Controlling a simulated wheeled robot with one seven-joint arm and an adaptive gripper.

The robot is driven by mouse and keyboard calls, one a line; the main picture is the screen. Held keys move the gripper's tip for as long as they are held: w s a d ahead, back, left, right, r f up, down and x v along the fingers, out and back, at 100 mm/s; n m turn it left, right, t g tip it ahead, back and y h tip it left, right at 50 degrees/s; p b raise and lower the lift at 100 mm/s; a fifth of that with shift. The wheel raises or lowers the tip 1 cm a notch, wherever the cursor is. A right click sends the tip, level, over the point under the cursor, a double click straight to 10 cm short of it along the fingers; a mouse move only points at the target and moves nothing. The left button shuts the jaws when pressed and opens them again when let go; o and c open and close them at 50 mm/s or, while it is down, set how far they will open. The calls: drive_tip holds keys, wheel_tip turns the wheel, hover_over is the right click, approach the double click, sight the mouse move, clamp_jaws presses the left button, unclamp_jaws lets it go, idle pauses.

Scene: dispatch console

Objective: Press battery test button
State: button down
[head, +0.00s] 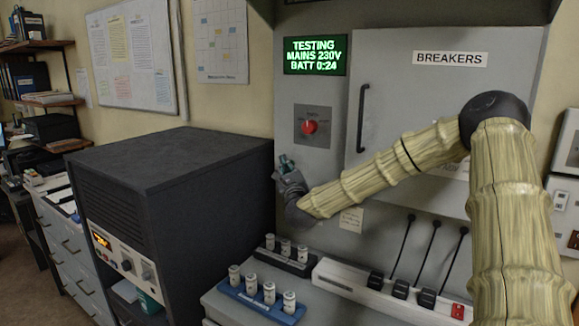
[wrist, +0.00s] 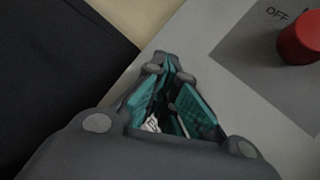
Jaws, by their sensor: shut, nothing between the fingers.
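My gripper (head: 284,163) is shut and empty, with its fingertips at the left edge of the grey panel (head: 290,93), below and left of a red rotary knob (head: 309,127). In the wrist view the shut fingers (wrist: 167,62) point at the panel's edge, and the knob (wrist: 302,42) with an "OFF" mark is at upper right. No battery test button is visible; the spot behind my fingers is hidden, and I cannot tell whether they touch the panel. The green display (head: 315,55) reads "TESTING MAINS 230V BATT 0:24".
A dark equipment cabinet (head: 170,180) stands close to the left of my gripper. The breakers door (head: 420,90) with a black handle (head: 362,118) is to the right. Below are a blue rack of batteries or cylinders (head: 262,304), a dark rack (head: 285,262) and a white strip with levers (head: 385,295).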

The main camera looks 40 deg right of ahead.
drive_tip(key=shift+a, duration=0.1)
drive_tip(key=shift+s+a+b, duration=0.35)
drive_tip(key=shift+a+b, duration=0.2)
drive_tip(key=shift+a, duration=0.05)
drive_tip(key=shift+a+f, duration=0.1)
drive_tip(key=a, duration=0.1)
drive_tip(key=s+a+b, duration=0.1)
drive_tip(key=a, duration=0.1)
drive_tip(key=s+a+b, duration=0.1)
drive_tip(key=shift+a, duration=0.25)
idle(0.4)
idle(5.9)
